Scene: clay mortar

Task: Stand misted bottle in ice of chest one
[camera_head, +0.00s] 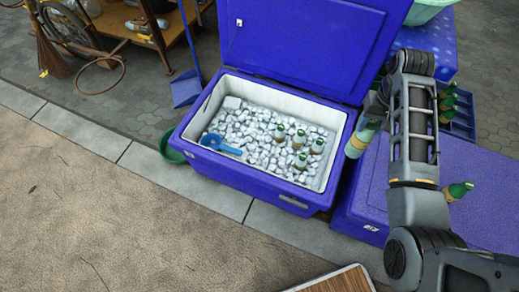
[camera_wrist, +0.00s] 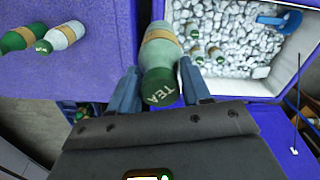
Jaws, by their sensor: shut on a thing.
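My gripper (camera_head: 374,108) is shut on a pale, frosted-looking green bottle (camera_head: 357,143). In the wrist view the bottle (camera_wrist: 160,52) sits between the two fingers, with a tan band and "TEA" on its green part. It hangs tilted in the head view, just right of the open chest's right wall and above the closed chest. The open blue chest (camera_head: 250,186) has a white lining and is full of ice (camera_head: 250,130). Several green-capped bottles (camera_head: 300,138) stand in the ice on the right. Which number this chest bears is not visible.
A blue scoop (camera_head: 220,145) lies on the ice at the left. The raised lid (camera_head: 305,45) stands behind. The closed blue chest (camera_head: 480,155) at the right bears other bottles (camera_head: 458,190). The left and front ice is mostly clear of bottles.

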